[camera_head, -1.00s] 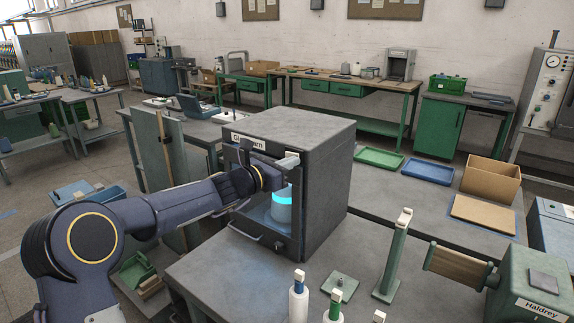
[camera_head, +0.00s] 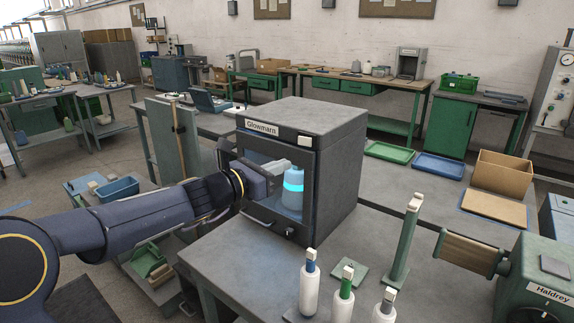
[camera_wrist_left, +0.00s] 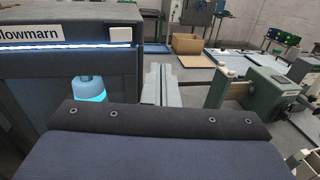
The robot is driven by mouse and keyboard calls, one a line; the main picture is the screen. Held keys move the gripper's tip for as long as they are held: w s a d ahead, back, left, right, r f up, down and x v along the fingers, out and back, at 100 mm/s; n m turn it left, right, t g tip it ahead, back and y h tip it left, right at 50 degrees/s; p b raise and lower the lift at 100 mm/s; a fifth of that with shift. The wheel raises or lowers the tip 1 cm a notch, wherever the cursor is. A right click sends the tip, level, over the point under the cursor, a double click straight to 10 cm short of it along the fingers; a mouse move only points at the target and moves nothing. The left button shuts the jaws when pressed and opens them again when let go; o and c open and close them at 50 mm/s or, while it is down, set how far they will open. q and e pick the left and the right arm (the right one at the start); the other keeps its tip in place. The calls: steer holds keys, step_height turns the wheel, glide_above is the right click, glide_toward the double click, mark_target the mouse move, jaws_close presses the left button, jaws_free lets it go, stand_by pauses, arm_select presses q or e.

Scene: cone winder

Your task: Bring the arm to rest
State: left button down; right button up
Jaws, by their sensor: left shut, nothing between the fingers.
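My left gripper (camera_head: 285,165) is in front of the dark cabinet (camera_head: 335,125) labelled Glowmarn, its arm coming in from the left. Its pale fingers are together and empty; they also show in the left wrist view (camera_wrist_left: 160,85). Behind and beside the fingers, a light-blue bottle-like object (camera_head: 293,198) with a glowing cyan band stands inside the cabinet's front. The bottle also shows in the left wrist view (camera_wrist_left: 88,85), left of the fingers and apart from them. The wrist hides part of the cabinet's front. My right gripper is not in view.
White bobbins with coloured tops (camera_head: 345,290) stand at the near table edge. A green post (camera_head: 404,240) and the Haldrey winder (camera_head: 545,280) are to the right. Green (camera_head: 388,152) and blue (camera_head: 440,166) trays and a cardboard box (camera_head: 502,173) lie behind. The table left of the bobbins is clear.

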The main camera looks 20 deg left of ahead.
arm_select(q)
steer(key=shift+s+a+f, duration=0.1)
steer(key=shift+s, duration=0.25)
